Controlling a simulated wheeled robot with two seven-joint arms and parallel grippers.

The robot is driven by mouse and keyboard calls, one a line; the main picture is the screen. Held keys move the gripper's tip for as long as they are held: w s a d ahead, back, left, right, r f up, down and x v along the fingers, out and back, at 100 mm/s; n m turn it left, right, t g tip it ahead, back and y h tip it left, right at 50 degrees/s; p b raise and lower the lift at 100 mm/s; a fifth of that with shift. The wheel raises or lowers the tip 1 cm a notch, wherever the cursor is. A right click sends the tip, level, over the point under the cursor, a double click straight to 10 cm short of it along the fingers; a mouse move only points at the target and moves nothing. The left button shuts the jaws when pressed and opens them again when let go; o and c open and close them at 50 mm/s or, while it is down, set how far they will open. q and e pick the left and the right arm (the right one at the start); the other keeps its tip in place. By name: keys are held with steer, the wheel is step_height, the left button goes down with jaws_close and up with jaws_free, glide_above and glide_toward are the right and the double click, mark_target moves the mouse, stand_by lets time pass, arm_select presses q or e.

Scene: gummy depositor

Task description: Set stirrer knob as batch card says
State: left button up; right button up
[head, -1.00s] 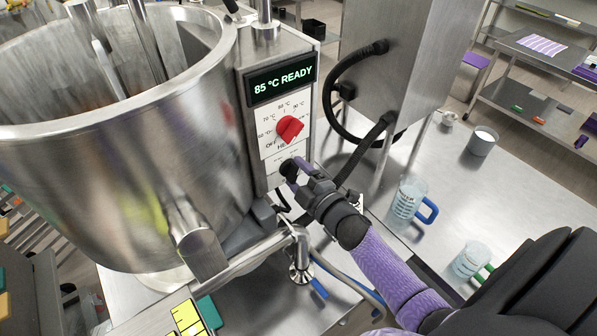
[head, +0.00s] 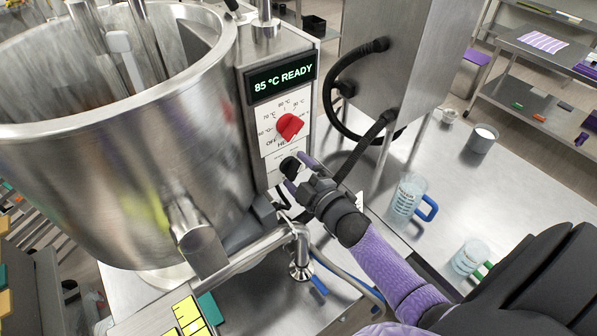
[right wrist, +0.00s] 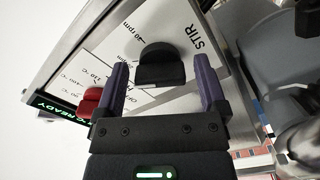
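The black stirrer knob (right wrist: 161,66) sits on the white panel beside the printed word STIR in the right wrist view, with an rpm marking near it. It also shows as a small dark knob below the red knob in the head view (head: 288,166). My right gripper (head: 299,170) is at this knob. In the right wrist view its two purple fingers (right wrist: 160,80) are apart, one on each side of the knob, with a visible gap on both sides. The knob's exact setting cannot be read. No batch card can be read. My left gripper is out of view.
A red temperature knob (head: 289,127) sits just above, under a display (head: 281,78) reading 85 °C READY. A large steel kettle (head: 110,150) stands at left. A black hose (head: 335,90) and blue-handled jug (head: 407,197) are right of the panel.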

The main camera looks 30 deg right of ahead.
steer(key=shift+o, duration=0.2)
steer(key=s, duration=1)
steer(key=shift+d+b, duration=0.35)
steer(key=shift+d, duration=0.05)
